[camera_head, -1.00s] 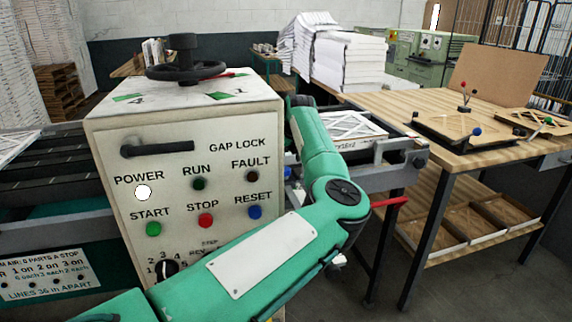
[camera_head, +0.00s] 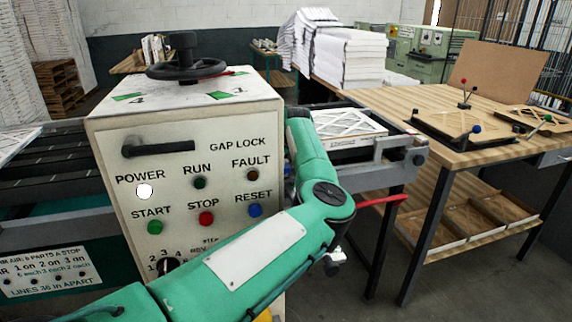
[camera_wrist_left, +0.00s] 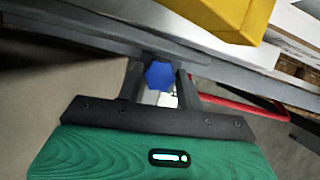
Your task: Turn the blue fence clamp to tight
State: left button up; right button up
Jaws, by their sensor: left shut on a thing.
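The blue fence clamp (camera_wrist_left: 159,74) shows in the left wrist view as a blue many-sided knob below a grey rail (camera_wrist_left: 110,35). My left gripper (camera_wrist_left: 160,86) is shut on it, with one dark finger at each side. The knob's far side and any tight mark are hidden. In the head view my green left arm crosses in front of the control box and reaches up along its right side; its gripper is hidden there. My right gripper is in neither view.
The white control box (camera_head: 225,125) stands close beside my arm. A conveyor with a white framed filter (camera_head: 348,124) lies behind it. A red handle (camera_head: 385,200) sticks out right of my elbow. A wooden table (camera_head: 400,101) stands at right. A yellow block (camera_wrist_left: 225,15) sits above the rail.

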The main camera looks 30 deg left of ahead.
pick_arm(q)
jog(key=shift+m, duration=0.3)
jog(key=shift+m+b, duration=0.35)
jog(key=shift+m, duration=0.05)
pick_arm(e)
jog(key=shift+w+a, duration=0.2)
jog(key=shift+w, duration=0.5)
pick_arm(q)
jog(key=o, duration=1)
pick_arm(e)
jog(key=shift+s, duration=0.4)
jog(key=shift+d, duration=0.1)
pick_arm(q)
jog(key=shift+r, duration=0.1)
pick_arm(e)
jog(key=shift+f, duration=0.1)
